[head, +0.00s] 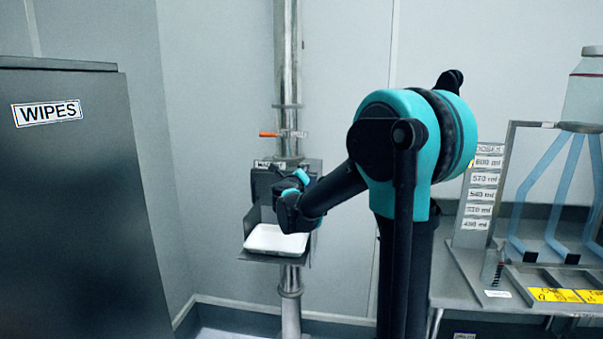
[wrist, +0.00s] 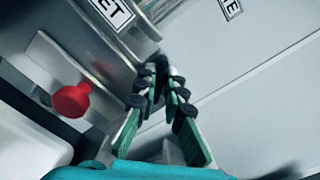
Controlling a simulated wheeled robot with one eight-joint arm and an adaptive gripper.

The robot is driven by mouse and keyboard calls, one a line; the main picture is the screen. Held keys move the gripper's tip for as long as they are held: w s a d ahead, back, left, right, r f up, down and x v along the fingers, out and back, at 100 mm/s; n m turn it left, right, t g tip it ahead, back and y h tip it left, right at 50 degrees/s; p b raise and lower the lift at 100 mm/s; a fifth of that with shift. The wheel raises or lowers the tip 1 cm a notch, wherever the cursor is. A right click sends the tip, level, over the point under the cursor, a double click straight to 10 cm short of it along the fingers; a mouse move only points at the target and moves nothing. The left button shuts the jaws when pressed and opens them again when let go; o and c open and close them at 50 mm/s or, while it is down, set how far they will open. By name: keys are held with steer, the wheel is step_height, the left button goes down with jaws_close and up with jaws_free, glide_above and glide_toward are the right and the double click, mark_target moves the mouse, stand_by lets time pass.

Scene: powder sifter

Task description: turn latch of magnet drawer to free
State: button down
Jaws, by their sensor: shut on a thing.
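The magnet drawer's housing (head: 314,168) is a dark box on the steel pipe in the head view, with a label partly readable. In the wrist view its steel front carries a red knob (wrist: 71,100), left of my gripper, and a label ending in "ET" (wrist: 112,12). My gripper (wrist: 162,66) has its fingertips drawn together at the housing's right edge, shut on a small dark part that looks like the latch. The fingers hide most of it, so its angle cannot be told. The knob is apart from the fingers. In the head view my arm hides the fingertips.
A white tray (head: 276,240) sits on a bracket below the housing. An orange valve handle (head: 268,135) sticks out above it. A dark wipes cabinet (head: 75,200) stands left. A steel bench (head: 470,285) with a volume scale (head: 482,190) stands right.

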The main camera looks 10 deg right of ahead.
steer(key=shift+a+f+n, duration=0.1)
steer(key=shift+n, duration=2.35)
steer(key=shift+a+f+n, duration=0.1)
steer(key=shift+n, duration=2.35)
steer(key=c, duration=1.6)
jaws_free()
steer(key=v, duration=1.2)
steer(key=shift+n, duration=0.3)
